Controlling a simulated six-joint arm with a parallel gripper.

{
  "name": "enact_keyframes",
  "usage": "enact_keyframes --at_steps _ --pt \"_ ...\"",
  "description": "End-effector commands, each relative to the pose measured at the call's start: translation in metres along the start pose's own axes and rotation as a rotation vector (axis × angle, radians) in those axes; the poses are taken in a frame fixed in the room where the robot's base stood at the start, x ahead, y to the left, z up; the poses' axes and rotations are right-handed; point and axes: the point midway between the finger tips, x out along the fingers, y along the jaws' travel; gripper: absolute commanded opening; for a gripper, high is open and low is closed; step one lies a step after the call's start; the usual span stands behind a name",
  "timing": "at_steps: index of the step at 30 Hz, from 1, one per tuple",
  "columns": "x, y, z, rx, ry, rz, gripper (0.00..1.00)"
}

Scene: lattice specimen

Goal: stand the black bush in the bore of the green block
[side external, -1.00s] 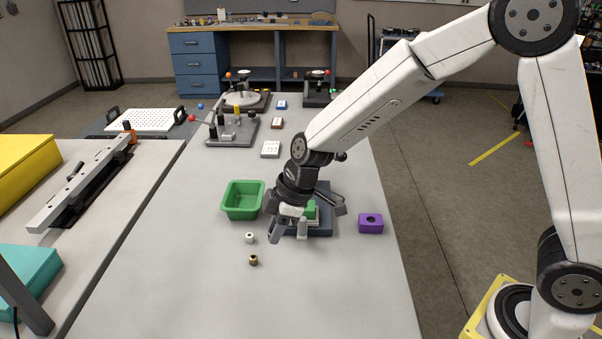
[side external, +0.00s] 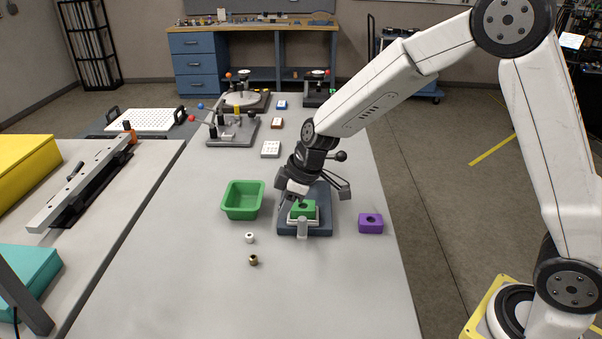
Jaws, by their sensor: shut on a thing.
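The green block (side external: 310,213) sits in a pale holder on a dark blue-grey base plate (side external: 325,228). A dark round patch shows on its top, at the bore; I cannot tell whether it is the empty hole or something dark in it. My gripper (side external: 289,203) is over the left side of the block, tilted and shut. The black bush does not show clearly; it is between the fingers, mostly hidden by them, and I cannot tell whether it touches the block.
A white bush (side external: 250,238) and a brass-brown bush (side external: 253,260) stand on the table in front. A green bin (side external: 243,212) is to the left of the plate, a purple block (side external: 371,224) with a hole to the right. The front of the table is clear.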

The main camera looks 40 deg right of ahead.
Motion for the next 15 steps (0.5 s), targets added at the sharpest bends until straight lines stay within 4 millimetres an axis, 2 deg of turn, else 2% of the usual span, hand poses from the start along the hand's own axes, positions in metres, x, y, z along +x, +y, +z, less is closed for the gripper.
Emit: enact_keyframes --at_steps 1,6,10,15 --pt "-0.001 0.016 0.006 0.041 -0.001 0.017 0.00" --pt "-0.006 0.060 0.022 0.159 0.000 0.066 0.00" --pt "-0.009 0.084 0.033 0.224 0.001 0.092 0.00" --pt "-0.012 0.099 0.041 0.265 0.001 0.110 0.00"
